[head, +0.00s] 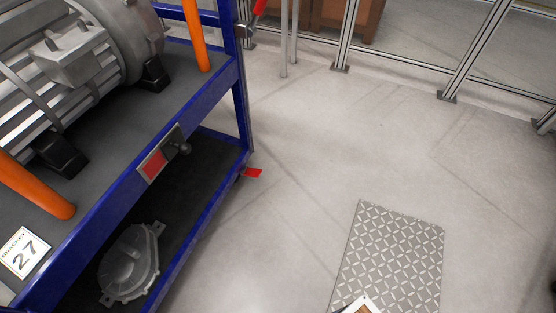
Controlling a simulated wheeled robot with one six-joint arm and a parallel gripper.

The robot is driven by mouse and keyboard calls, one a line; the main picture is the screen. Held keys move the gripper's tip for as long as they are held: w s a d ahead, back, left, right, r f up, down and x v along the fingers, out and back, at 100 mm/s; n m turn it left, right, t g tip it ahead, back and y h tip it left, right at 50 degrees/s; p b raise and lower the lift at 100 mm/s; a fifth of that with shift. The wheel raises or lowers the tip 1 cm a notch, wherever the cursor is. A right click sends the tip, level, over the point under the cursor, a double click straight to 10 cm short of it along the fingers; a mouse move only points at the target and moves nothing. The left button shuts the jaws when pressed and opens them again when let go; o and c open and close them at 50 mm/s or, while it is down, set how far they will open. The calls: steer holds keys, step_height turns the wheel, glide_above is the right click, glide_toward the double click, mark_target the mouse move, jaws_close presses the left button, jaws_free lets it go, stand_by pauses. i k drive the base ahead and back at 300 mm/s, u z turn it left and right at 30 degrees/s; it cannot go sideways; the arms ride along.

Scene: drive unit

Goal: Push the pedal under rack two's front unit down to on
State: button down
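A small red pedal-like tab (252,173) sticks out near the floor at the lower right corner of a blue rack (215,95). Whether it is up or down cannot be told at this size. The wheel or mount behind it is mostly hidden by the rack's post. A grey motor-like unit (75,60) stands on the rack's upper shelf between orange posts. No marking reading rack two is visible. My gripper is not in view.
A grey cast cover (131,262) lies on the dark lower shelf. A tread-plate mat (392,255) lies on open floor. Fence posts (345,35) stand behind.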

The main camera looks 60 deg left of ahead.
mark_target(255, 173)
steer(key=u, duration=0.25)
steer(key=i, duration=0.85)
steer(key=u, duration=1.25)
steer(key=i, duration=0.75)
steer(key=u, duration=0.8)
